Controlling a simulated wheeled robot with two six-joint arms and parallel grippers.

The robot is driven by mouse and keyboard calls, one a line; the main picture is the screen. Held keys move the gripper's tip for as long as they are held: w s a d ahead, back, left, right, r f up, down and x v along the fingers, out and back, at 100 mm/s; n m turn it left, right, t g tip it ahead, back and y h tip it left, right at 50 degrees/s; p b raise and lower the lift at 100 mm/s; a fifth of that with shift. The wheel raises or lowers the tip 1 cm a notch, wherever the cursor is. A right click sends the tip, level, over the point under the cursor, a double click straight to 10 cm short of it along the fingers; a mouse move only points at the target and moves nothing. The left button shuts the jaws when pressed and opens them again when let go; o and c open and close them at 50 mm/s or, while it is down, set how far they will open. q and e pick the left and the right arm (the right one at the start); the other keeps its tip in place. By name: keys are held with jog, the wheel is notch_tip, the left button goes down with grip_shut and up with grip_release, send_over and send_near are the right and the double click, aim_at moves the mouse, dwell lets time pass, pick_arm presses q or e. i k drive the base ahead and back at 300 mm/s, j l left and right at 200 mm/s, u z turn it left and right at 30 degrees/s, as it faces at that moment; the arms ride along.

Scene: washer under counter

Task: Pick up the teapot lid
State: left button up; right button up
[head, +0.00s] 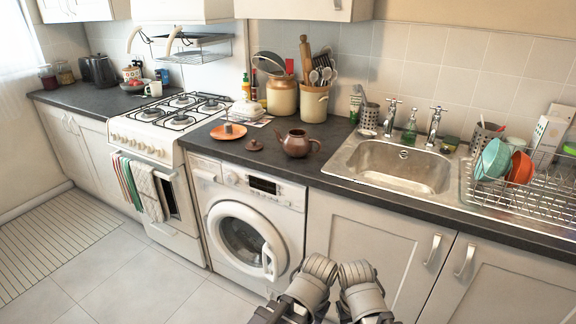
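The teapot lid (254,145) is a small, flat brown disc with a knob. It lies on the dark counter, above the left part of the washing machine, to the left of the teapot. The brown teapot (297,144) stands upright without its lid, its dark opening showing. Grey parts of my own two arms show side by side at the bottom centre, in front of the washer and cabinet, well below and apart from the lid. No gripper fingers can be made out, and nothing touches the lid.
An orange plate (229,131) with a small item on it lies left of the lid. A white covered dish (246,110) and utensil crocks (314,101) stand behind. The sink (400,168) is to the right, the stove (180,107) to the left. The counter's front edge near the lid is clear.

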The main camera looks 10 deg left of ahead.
aim_at(253, 146)
jog(key=i+j+z, duration=0.35)
jog(key=j, duration=0.7)
jog(key=j+z, duration=0.35)
jog(key=j, duration=0.75)
jog(key=j+z, duration=0.35)
jog(key=j, duration=0.75)
